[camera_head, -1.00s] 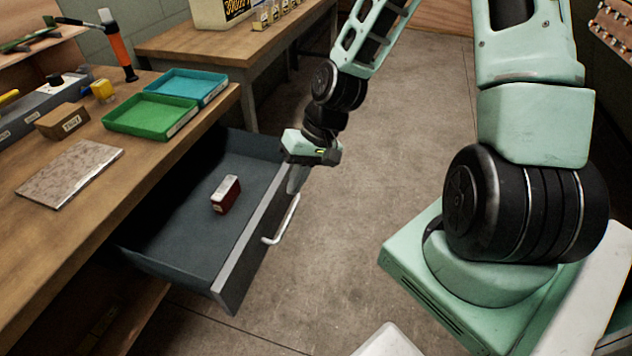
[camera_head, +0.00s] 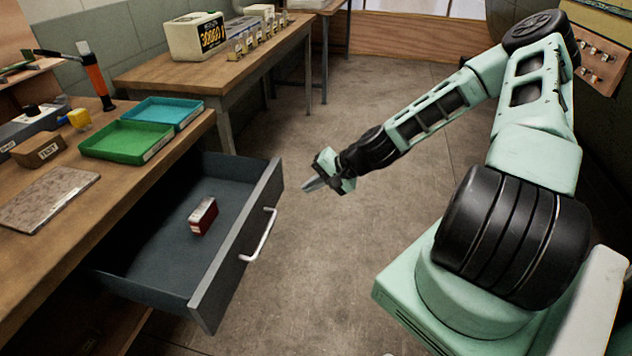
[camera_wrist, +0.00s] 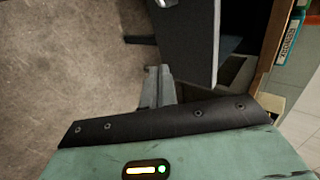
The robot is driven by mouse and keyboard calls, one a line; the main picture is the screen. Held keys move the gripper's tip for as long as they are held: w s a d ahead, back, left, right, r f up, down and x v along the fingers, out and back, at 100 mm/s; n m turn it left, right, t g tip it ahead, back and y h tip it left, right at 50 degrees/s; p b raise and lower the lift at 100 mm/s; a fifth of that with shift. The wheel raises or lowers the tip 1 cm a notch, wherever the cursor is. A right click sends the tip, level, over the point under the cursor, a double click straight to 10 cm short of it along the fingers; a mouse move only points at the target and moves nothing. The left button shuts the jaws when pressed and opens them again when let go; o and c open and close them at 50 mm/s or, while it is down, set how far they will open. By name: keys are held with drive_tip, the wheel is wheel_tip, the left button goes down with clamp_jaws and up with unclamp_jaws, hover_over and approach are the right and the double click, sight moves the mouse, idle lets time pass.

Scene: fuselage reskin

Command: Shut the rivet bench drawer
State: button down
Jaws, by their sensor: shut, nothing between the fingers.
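The rivet bench drawer (camera_head: 160,262) is grey and pulled well out from under the wooden bench. Its front panel (camera_head: 222,278) carries a pale bar handle (camera_head: 260,236). A small dark red box with a light top (camera_head: 203,216) lies inside on the drawer floor. My gripper (camera_head: 308,186) is shut and empty, to the right of the drawer front near its far end, apart from the handle, with its fingers pointing left toward the panel. The wrist view shows the shut fingers (camera_wrist: 158,84) beside the dark drawer front (camera_wrist: 188,38), with part of the handle at the top edge.
The bench top (camera_head: 70,225) holds a green tray (camera_head: 127,143), a teal tray (camera_head: 162,113), a metal plate (camera_head: 45,198) and a small cardboard box (camera_head: 38,149). A second table (camera_head: 180,75) stands behind. The floor (camera_head: 310,290) right of the drawer is clear.

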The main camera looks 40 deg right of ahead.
sight(273, 196)
drive_tip(key=shift+w+a+f+p, duration=0.15)
drive_tip(key=shift+w+a+f, duration=0.55)
drive_tip(key=shift+w, duration=0.4)
drive_tip(key=shift+w+a+f+p, duration=0.1)
drive_tip(key=shift+w+a+f, duration=0.45)
drive_tip(key=shift+w+a, duration=0.45)
drive_tip(key=shift+w+a+f+p, duration=0.15)
drive_tip(key=shift+w+a+f, duration=0.5)
drive_tip(key=shift+w, duration=0.5)
drive_tip(key=shift+a, duration=0.1)
